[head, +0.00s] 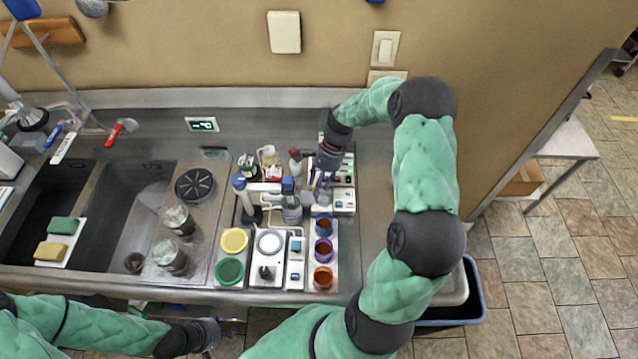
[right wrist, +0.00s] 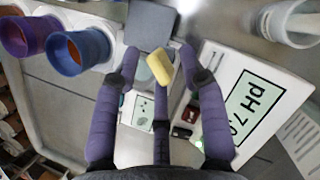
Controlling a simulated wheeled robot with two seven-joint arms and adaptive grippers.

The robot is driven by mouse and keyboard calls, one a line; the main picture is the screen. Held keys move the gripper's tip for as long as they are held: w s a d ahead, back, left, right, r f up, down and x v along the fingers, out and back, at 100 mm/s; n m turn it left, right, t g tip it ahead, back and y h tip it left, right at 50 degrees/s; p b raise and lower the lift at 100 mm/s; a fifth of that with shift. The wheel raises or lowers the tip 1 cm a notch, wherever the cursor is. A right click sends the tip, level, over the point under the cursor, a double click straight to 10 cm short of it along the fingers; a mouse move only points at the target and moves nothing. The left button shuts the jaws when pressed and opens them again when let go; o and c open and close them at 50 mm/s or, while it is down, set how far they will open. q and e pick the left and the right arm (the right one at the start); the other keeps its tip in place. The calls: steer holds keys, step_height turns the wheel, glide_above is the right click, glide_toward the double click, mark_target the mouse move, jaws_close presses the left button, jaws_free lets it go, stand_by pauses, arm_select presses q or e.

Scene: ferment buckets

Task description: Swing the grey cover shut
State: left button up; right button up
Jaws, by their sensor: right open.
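The grey cover (right wrist: 150,27) shows in the right wrist view as a flat, square, dark grey plate just beyond my fingertips. It looks raised, but its exact angle is hard to tell. My right gripper (right wrist: 160,62) is open, with its purple fingers spread below the cover. A small yellow piece (right wrist: 160,67) shows between the fingertips; I cannot tell what it belongs to. In the head view my right gripper (head: 322,178) hangs over the instruments at the back right of the counter and hides most of the cover. My left gripper (head: 205,334) is low at the counter's front edge, too small to read.
Cups with orange-brown contents (head: 323,249) stand in a row in front of my right gripper. A pH meter (right wrist: 248,105) lies close to its right finger in the wrist view. Yellow (head: 234,240) and green (head: 229,271) round lids lie left. Sinks (head: 135,225) are further left.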

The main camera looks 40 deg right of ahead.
jaws_close()
steer(key=shift+n, duration=0.4)
steer(key=n+g+p, duration=0.1)
steer(key=n, duration=0.1)
steer(key=shift+w+n, duration=0.15)
steer(key=shift+n, duration=0.25)
steer(key=n+g, duration=0.1)
steer(key=n, duration=0.1)
steer(key=n+h, duration=0.1)
steer(key=n, duration=0.1)
steer(key=shift+w+n+g+p, duration=0.2)
steer(key=shift+n+g+p, duration=0.1)
steer(key=shift+g+p, duration=0.1)
steer(key=n+h, duration=0.1)
steer(key=n, duration=0.1)
steer(key=n+g, duration=0.1)
steer(key=n, duration=0.1)
steer(key=shift+w+a+h, duration=0.15)
steer(key=shift+h, duration=0.25)
steer(key=n+h, duration=0.1)
steer(key=n, duration=0.4)
steer(key=shift+w+a+h, duration=0.1)
steer(key=shift+a+h, duration=0.05)
steer(key=shift+h, duration=0.25)
steer(key=shift+n, duration=0.5)
